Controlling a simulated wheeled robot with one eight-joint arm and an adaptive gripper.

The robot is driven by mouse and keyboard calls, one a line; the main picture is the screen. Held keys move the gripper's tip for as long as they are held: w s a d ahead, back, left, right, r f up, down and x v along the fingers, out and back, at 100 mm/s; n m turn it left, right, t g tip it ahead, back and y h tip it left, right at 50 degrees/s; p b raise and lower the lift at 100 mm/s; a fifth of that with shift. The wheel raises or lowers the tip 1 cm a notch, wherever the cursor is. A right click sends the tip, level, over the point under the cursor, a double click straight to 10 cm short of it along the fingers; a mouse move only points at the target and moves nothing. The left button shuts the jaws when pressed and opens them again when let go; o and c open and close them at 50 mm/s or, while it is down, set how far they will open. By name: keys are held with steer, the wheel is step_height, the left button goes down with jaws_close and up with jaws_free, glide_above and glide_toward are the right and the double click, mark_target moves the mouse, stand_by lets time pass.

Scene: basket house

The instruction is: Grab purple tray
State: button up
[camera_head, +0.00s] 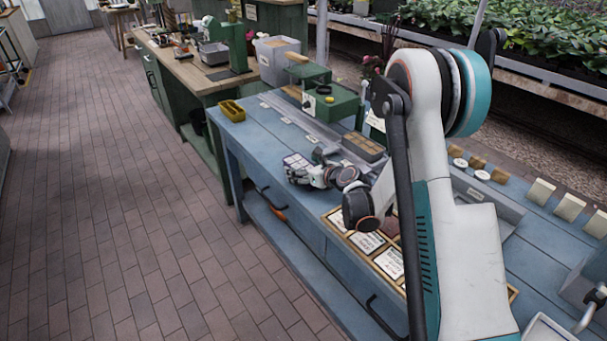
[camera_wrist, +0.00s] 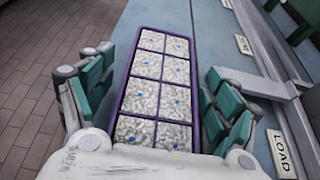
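The purple tray (camera_wrist: 136,78) lies on the blue bench and runs lengthwise up the wrist view. It has a purple rim and two columns of cells filled with speckled grey material with blue dots. In the head view the tray (camera_head: 295,160) shows small, partly hidden by my gripper. My gripper (camera_wrist: 158,92) is open, with one green-padded finger beyond each long side of the tray. Gaps show between the fingers and the rim. In the head view my gripper (camera_head: 312,168) is low over the bench at the tray's near end.
The blue bench (camera_head: 258,128) has a yellow container (camera_head: 232,110) at its far left corner and a green machine (camera_head: 330,100) behind. A brown tray (camera_head: 362,146) lies to the right. Wood-framed cards (camera_head: 366,243) lie nearer. A LOAD label (camera_wrist: 282,154) is right of the tray.

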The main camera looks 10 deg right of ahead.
steer(key=shift+s, duration=0.1)
steer(key=c, duration=1.2)
steer(key=shift+r, duration=0.15)
